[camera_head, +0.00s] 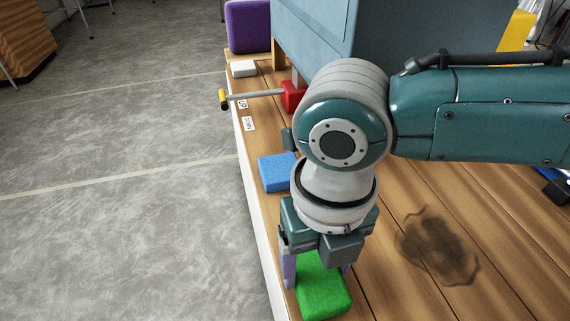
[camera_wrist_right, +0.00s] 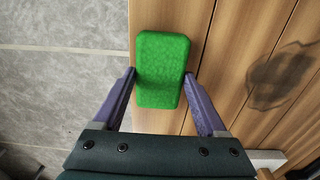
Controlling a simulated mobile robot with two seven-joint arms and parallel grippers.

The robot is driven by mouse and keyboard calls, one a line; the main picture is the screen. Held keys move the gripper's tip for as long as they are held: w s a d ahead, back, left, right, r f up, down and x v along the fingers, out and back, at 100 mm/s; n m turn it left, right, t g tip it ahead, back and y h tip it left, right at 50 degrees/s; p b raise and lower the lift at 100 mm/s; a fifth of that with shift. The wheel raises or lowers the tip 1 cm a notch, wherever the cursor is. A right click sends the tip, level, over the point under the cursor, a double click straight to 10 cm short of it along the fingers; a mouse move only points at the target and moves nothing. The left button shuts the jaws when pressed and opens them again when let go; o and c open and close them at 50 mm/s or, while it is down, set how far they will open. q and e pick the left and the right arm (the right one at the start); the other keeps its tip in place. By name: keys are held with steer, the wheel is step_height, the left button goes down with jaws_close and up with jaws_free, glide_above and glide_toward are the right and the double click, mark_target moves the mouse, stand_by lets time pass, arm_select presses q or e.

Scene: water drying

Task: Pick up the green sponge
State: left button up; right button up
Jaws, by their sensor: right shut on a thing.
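The green sponge (camera_head: 324,293) is a bright green block at the front of the wooden table, near its left edge. My right gripper (camera_head: 317,277) points down over it, with one purple finger on each side. In the right wrist view the sponge (camera_wrist_right: 162,60) sits between the fingertips of the gripper (camera_wrist_right: 160,74), which is shut on its long sides. I cannot tell whether the sponge is clear of the tabletop. My left gripper is not in view.
A blue sponge (camera_head: 277,172) lies farther back along the table's left edge. Beyond it are a red block (camera_head: 292,96) with a grey rod, a white block (camera_head: 243,69) and a purple block (camera_head: 248,27). A dark wet patch (camera_head: 438,246) marks the table (camera_head: 410,300) on the right.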

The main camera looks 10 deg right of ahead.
mark_target(317, 269)
steer(key=c, duration=0.6)
step_height(317, 269, up, 20)
steer(key=p, duration=1)
